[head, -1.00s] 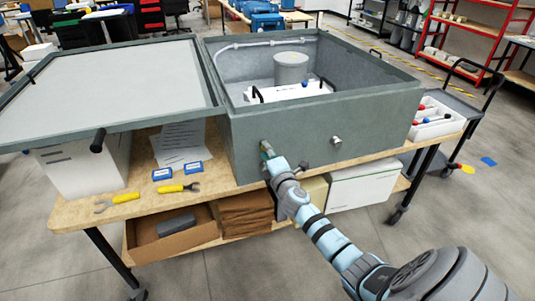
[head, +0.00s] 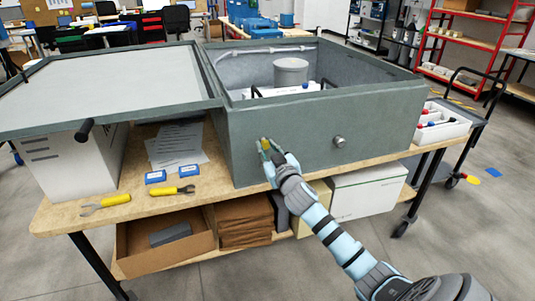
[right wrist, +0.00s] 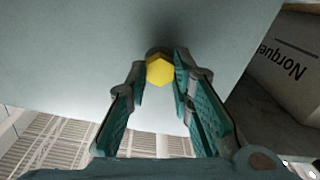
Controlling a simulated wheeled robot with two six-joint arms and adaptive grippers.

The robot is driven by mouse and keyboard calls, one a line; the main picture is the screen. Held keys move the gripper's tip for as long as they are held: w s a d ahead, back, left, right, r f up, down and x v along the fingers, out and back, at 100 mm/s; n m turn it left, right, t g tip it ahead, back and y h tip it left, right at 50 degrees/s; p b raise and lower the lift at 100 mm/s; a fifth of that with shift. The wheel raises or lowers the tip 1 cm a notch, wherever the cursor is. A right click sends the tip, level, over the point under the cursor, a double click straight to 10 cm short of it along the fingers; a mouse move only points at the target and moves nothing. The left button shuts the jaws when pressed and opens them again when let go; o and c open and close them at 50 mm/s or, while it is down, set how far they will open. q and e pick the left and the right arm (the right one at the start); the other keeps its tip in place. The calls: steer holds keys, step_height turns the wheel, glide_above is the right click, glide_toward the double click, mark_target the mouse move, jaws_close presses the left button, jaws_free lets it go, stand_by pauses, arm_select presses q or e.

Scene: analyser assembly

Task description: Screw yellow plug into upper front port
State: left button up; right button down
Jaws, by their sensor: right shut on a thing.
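The yellow plug (right wrist: 160,69) has a hexagonal head and sits between the fingertips of my right gripper (right wrist: 160,76) in the right wrist view. The gripper is shut on it. In the head view the plug (head: 265,144) is a small yellow spot at the front wall of the grey analyser housing (head: 360,120), with my right gripper (head: 267,150) at its left part. A dark ring shows behind the plug in the wrist view; the port and thread are hidden, so I cannot tell how deep the plug sits. My left gripper is out of view.
A metal fitting (head: 339,141) protrudes from the same front wall. The housing's open lid (head: 110,85) extends left with a dark handle. Yellow-handled tools (head: 115,200) and blue boxes (head: 187,171) lie on the wooden bench (head: 75,212). A white tray (head: 440,128) stands at right.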

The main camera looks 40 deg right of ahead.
steer(key=m+b, duration=0.3)
steer(key=m, duration=0.2)
steer(key=shift+f, duration=0.2)
steer(key=shift+r+m, duration=0.15)
steer(key=shift+m, duration=0.25)
steer(key=shift+m+b, duration=0.85)
steer(key=shift+m, duration=0.15)
steer(key=m+b, duration=0.2)
steer(key=m, duration=0.1)
steer(key=shift+m, duration=0.7)
steer(key=c, duration=1.3)
jaws_free()
